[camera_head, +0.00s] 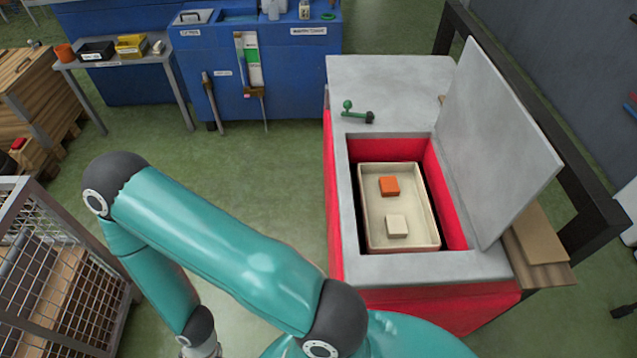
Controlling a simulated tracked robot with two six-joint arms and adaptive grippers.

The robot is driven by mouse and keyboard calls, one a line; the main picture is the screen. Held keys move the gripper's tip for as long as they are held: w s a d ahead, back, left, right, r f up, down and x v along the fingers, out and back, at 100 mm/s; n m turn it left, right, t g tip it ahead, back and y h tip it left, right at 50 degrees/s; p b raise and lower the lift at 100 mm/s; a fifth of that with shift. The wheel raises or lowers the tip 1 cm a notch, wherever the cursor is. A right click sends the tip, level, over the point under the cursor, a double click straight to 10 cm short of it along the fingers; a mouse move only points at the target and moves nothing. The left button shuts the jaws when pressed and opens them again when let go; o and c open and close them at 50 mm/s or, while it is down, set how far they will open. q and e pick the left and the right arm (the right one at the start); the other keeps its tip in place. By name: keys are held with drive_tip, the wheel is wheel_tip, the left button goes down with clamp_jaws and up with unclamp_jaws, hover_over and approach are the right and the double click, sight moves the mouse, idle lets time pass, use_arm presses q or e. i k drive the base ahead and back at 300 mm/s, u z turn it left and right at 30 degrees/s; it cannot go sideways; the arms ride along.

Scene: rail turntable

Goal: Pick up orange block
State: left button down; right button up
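The orange block (389,186) lies in a cream tray (419,247) inside the open well of a red cabinet with a grey top (390,100). A cream-white block (396,225) lies in the same tray, nearer to me and apart from the orange one. The cabinet's grey lid (495,140) stands raised on the right. A teal arm of mine crosses the lower left, away from the tray. Its gripper is below the picture's edge. No gripper of mine shows, and nothing touches the orange block.
A green handle (358,113) sits on the cabinet top behind the well. A wire cage (55,270) stands at the lower left. A small table (110,62) and a blue workbench (255,60) stand at the back. Green floor between them is clear.

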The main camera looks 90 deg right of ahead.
sight(389, 186)
drive_tip(key=u, duration=0.1)
drive_tip(key=i, duration=1.35)
drive_tip(key=z, duration=2.5)
drive_tip(key=i, duration=2.35)
drive_tip(key=z, duration=2.3)
